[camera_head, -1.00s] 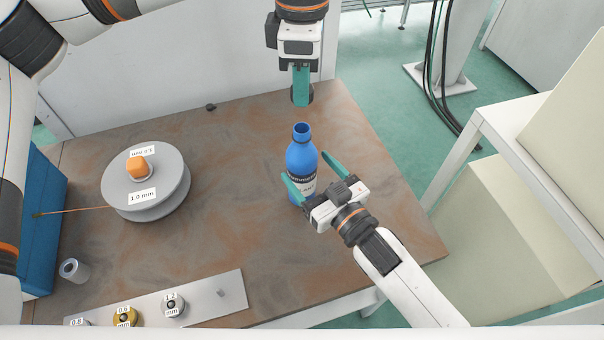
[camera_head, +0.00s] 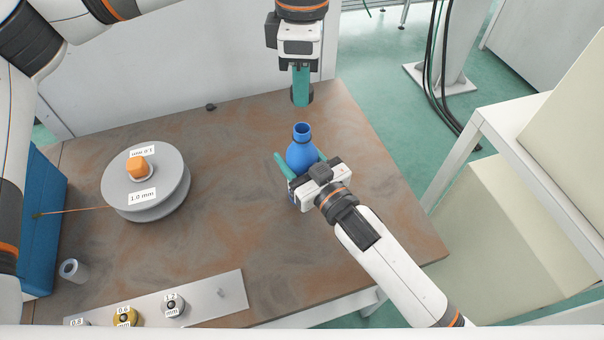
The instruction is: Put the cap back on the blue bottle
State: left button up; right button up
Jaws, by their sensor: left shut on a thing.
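The blue bottle (camera_head: 301,153) stands upright on the brown table, its open neck facing up with no cap on it. My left gripper (camera_head: 302,100) points down above and behind the bottle. Its teal fingers are shut on a dark round thing, the cap by its look (camera_head: 312,93), mostly hidden by the fingers. The cap is apart from the bottle. My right gripper (camera_head: 301,161) reaches in from the lower right. Its fingers are spread on either side of the bottle, and its body hides the bottle's lower part and most of the label. I cannot tell whether the fingers touch it.
A grey wire spool (camera_head: 172,192) with an orange knob stands on the left of the table (camera_head: 225,240). A metal plate with labelled rollers (camera_head: 232,280) lies at the front. A small grey cylinder (camera_head: 74,270) and a blue box (camera_head: 40,220) are at the left edge.

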jog(key=c, duration=0.5)
pick_arm(q)
send_over(302, 128)
jog(key=shift+f, duration=2.45)
pick_arm(e)
jog(key=shift+o, duration=0.2)
pick_arm(q)
jog(key=shift+f, duration=0.9)
jog(key=shift+f, duration=0.55)
